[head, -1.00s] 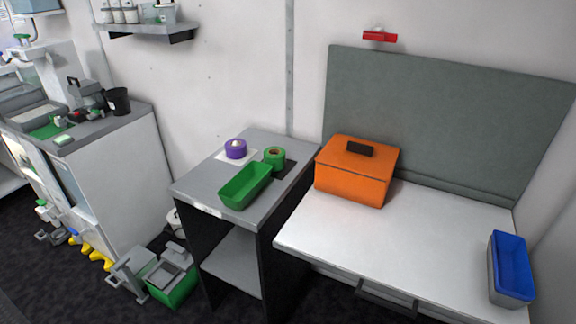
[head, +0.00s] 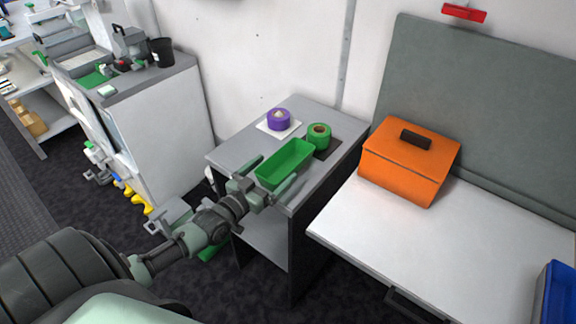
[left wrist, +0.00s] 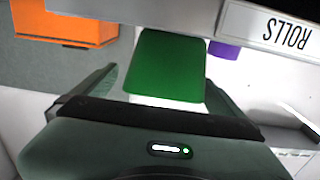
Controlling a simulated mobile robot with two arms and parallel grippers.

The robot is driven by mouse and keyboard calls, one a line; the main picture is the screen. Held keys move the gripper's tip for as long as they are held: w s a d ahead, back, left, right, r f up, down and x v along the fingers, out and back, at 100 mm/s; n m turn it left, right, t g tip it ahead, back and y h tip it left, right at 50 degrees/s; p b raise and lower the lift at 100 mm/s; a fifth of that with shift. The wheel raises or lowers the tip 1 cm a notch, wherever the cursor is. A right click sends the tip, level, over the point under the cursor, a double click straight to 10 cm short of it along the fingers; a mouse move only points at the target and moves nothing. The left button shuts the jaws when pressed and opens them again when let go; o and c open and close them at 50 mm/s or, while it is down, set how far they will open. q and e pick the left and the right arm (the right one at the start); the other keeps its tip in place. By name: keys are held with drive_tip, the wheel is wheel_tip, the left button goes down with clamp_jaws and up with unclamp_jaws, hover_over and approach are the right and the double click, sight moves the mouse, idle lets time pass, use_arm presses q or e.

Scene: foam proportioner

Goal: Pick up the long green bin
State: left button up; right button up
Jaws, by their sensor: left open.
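The long green bin (head: 287,162) lies on the top of the small grey table (head: 232,143), near its front edge. My left gripper (head: 268,176) is open at the near end of the bin, with one finger to each side of that end. In the left wrist view the bin's green end (left wrist: 168,66) shows between the two spread fingers, with no finger clearly touching it. My right gripper is in neither view.
A purple roll (head: 279,120) and a green roll (head: 319,136) stand behind the bin on the same table. An orange box (head: 410,162) sits on the white bench (head: 375,235) to the right. A blue bin (head: 560,293) is at the far right.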

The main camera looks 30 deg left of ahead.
sight(281, 176)
use_arm(q)
drive_tip(key=w, duration=0.4)
drive_tip(key=shift+w+f, duration=0.2)
drive_tip(key=shift+f, duration=0.1)
drive_tip(key=shift+s, duration=0.1)
drive_tip(key=c, duration=1.5)
